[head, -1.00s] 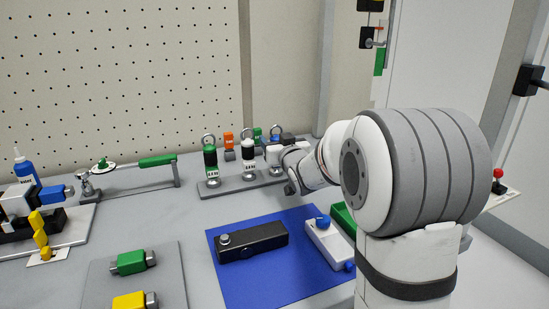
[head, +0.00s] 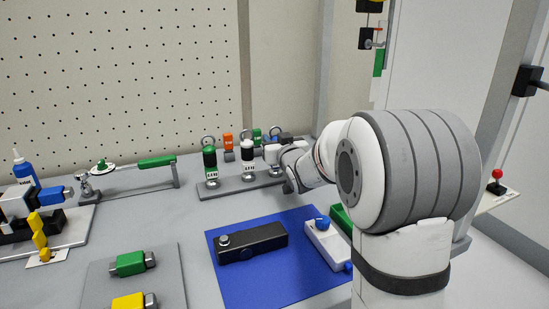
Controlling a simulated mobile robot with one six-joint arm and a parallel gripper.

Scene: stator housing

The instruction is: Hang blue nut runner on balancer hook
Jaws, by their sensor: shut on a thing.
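My gripper (head: 281,165) is at the right end of the grey tool rack (head: 238,190). It is shut on the rightmost tool there, which I take to be the blue nut runner; my wrist and fingers hide most of it, and its colour is hard to tell. I cannot tell whether it is clear of the rack. A green-topped nut runner (head: 210,160) and a white-topped one (head: 248,156) stand upright beside it, each with a ring on top. A small grey hook-like part (head: 378,44), possibly the balancer hook, is high at the upper right, beside a black block.
A blue mat (head: 270,283) in front holds a black tool (head: 252,243) and a white device with a blue knob (head: 326,242). A green bin (head: 341,218) is beside my arm. Orange and green items stand behind the rack.

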